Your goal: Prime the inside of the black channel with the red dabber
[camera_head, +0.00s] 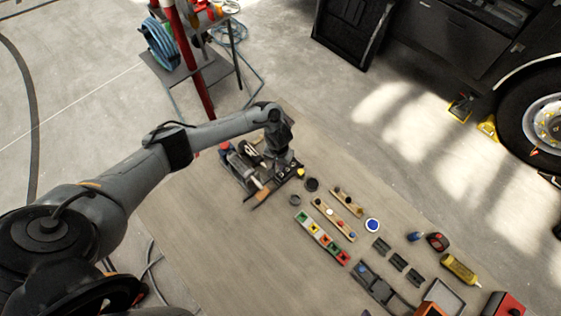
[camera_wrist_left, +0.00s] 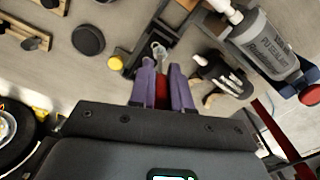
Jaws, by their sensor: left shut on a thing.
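My left gripper (camera_head: 283,168) is low over the far end of the table, above a dark caddy (camera_head: 240,178). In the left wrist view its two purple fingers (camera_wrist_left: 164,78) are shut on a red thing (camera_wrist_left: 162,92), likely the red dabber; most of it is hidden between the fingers. Several short black channel-like pieces lie right of centre, among them one piece (camera_head: 382,245) and another (camera_head: 398,262); I cannot tell which is the black channel. They are well apart from the gripper. My right gripper is not in view.
A yellow bottle (camera_head: 459,268) is at the right. The table's left part is clear.

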